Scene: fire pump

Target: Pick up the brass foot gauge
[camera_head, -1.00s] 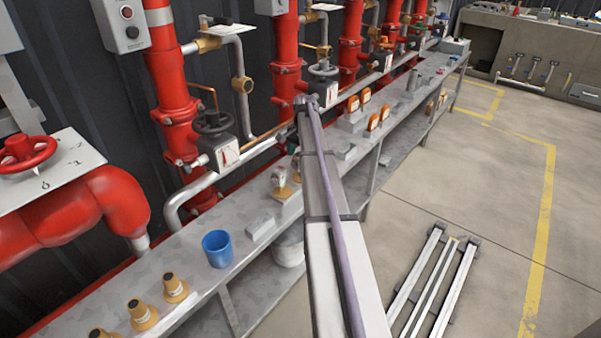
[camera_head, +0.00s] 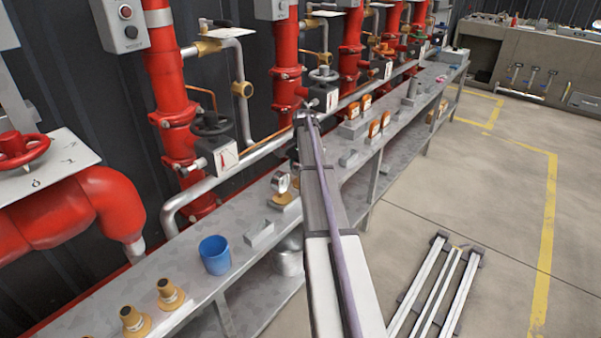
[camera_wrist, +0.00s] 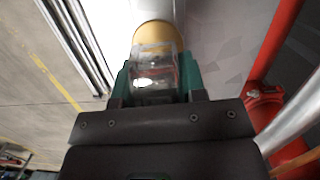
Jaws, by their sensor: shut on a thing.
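In the wrist view my gripper (camera_wrist: 153,85) has its green fingers closed on both sides of a gauge (camera_wrist: 155,66) with a clear, glassy body. Its round brass foot (camera_wrist: 158,34) points away from the gripper, above the grey bench surface in the picture. Whether the foot still touches the bench I cannot tell.
The long grey bench (camera_head: 190,262) carries a blue cup (camera_head: 214,254), a grey block (camera_head: 259,233), brass fittings (camera_head: 171,294) and orange-faced gauges (camera_head: 374,128). Red pipes (camera_head: 173,110) and valves rise behind it. White rails (camera_head: 436,290) lie on the floor to the right.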

